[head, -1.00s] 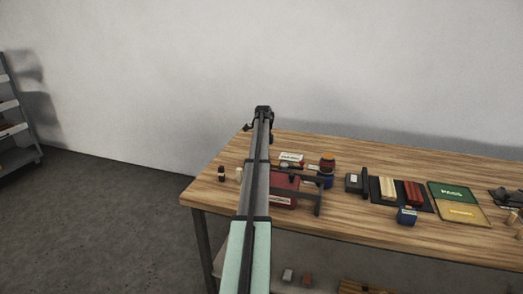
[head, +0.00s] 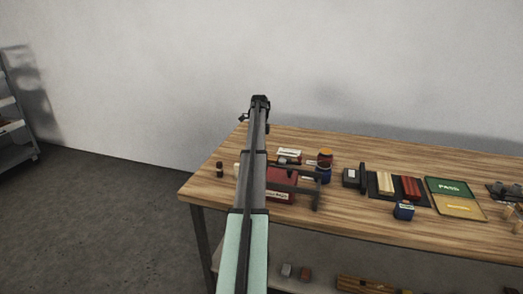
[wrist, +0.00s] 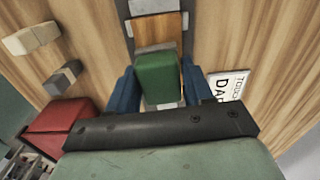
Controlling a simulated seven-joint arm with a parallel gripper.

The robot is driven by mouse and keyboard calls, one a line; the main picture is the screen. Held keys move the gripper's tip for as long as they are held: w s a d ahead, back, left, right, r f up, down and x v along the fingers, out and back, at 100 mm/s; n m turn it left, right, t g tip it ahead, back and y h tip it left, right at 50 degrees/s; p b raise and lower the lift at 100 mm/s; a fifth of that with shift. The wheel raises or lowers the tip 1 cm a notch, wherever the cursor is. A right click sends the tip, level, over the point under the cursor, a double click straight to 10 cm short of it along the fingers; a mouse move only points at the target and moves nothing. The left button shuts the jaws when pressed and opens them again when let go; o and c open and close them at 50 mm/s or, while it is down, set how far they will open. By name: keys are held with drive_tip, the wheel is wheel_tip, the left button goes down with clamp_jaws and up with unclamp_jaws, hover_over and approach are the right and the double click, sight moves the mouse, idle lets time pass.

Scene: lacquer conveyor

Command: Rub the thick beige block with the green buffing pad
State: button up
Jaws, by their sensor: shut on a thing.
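In the wrist view, my gripper (wrist: 158,66) has its blue fingers closed on either side of a green pad (wrist: 157,80). In the head view, my arm hides the gripper and the pad.
To the right are a dark mat (head: 383,201) with beige and red strips, a blue box (head: 403,210) and a green-and-yellow PASS board (head: 450,187).

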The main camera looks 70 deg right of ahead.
drive_tip(key=shift+r, duration=2.7)
